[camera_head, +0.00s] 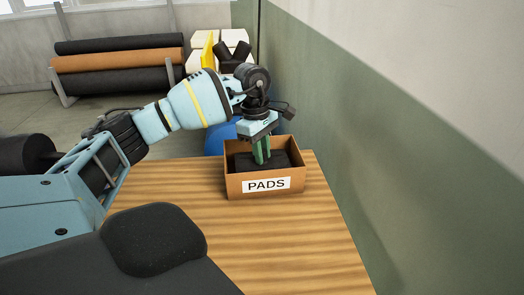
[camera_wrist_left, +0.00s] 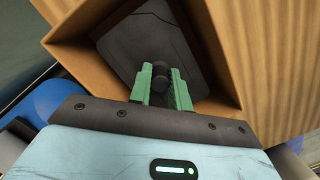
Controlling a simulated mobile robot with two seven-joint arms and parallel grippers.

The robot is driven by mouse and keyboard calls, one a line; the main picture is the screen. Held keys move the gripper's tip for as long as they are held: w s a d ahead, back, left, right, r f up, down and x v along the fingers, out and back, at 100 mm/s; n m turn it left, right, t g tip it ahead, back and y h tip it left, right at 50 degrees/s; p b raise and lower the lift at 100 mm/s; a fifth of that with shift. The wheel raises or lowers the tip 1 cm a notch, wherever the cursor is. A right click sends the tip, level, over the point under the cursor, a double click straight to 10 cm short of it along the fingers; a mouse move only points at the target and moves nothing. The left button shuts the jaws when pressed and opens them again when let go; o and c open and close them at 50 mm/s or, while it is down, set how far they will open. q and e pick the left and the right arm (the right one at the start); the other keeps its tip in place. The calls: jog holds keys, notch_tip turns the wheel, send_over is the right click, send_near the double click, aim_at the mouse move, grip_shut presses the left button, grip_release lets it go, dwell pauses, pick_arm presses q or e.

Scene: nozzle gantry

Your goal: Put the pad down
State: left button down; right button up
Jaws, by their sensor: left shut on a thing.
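The pad (camera_head: 282,158) is a dark, flat slab inside an open brown box (camera_head: 239,186) with a white label reading "PADS". My left gripper (camera_head: 261,158) reaches down into the box from above, its green fingers at the pad. In the left wrist view the green fingers (camera_wrist_left: 162,78) are shut on a small dark knob on the pad (camera_wrist_left: 140,38), and the pad lies at an angle between the walls of the box (camera_wrist_left: 72,62). Whether the pad touches the box floor cannot be told. My right gripper is not in view.
The box stands on a wooden table (camera_head: 160,190) near its far right end. A green and white wall (camera_head: 400,150) runs close along the right. A blue round object (camera_head: 217,137) is behind the box. Rolled mats (camera_head: 118,62) lie on a rack at the back left.

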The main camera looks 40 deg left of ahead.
pick_arm(q)
jog(key=shift+f, duration=0.15)
jog(key=c, duration=1.3)
grip_release()
notch_tip(320, 180, up, 12)
jog(key=a, duration=0.1)
jog(key=shift+a+r, duration=0.2)
jog(key=shift+a, duration=0.15)
jog(key=shift+s+f, duration=0.1)
